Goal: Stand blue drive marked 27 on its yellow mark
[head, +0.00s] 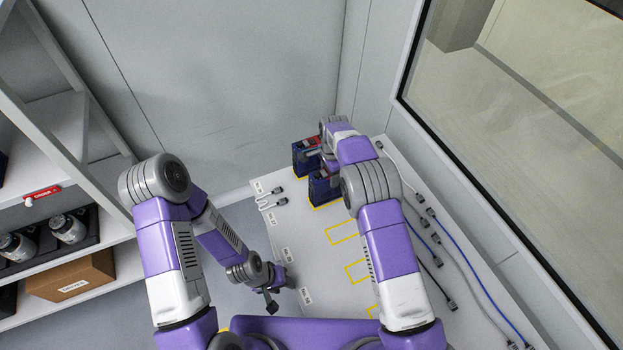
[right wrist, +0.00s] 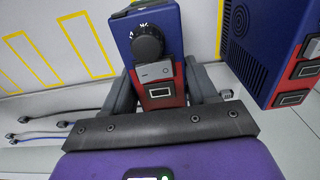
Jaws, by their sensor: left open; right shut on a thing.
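Two dark blue drives stand at the far end of the white table. The nearer blue drive (head: 322,190) is partly hidden by my right arm. In the right wrist view this drive (right wrist: 160,45) shows a black dial, a grey block and a red lower part. My right gripper (right wrist: 160,75) is shut on it, with a finger on each side. The other blue drive (head: 303,160) stands beyond it, apart. I cannot read a number 27 on either drive. A yellow line shows by the held drive's base; I cannot tell whether it touches the table. My left gripper (head: 271,305) is open and empty, near the table's left edge.
Empty yellow outlines (head: 341,232) lie on the table nearer to me. Grey, black and blue cables (head: 455,250) run along the right side by the window wall. A short white cable (head: 270,202) lies at the far left corner. Shelves (head: 70,235) stand at the left.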

